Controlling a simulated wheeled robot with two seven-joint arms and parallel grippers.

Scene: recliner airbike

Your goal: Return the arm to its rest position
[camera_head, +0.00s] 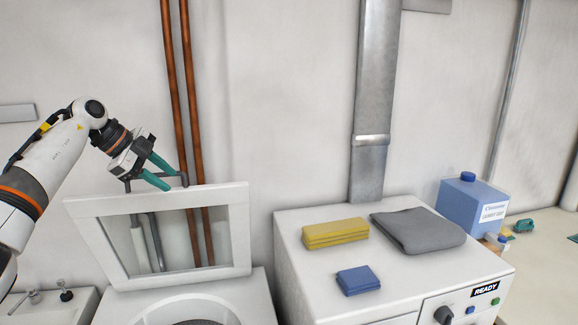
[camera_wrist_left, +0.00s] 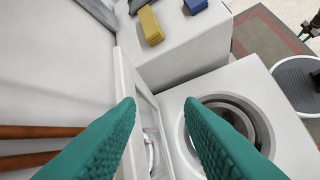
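My left gripper (camera_head: 161,172) shows in the head view above the raised lid of the top-loading machine. Its two green fingers are spread apart with nothing between them. In the left wrist view the same fingers (camera_wrist_left: 160,120) are wide apart. The lid (camera_head: 240,228) is a white frame with a clear window, standing upright. The machine's round opening (camera_wrist_left: 190,125) shows below the fingers in the wrist view.
A white machine (camera_head: 290,250) at right carries folded yellow (camera_head: 336,233), blue (camera_head: 358,280) and grey (camera_head: 418,231) cloths. A blue container (camera_head: 462,205) stands behind it. Copper pipes (camera_head: 185,90) run up the wall behind the lid. A small sink (camera_head: 50,305) is at lower left.

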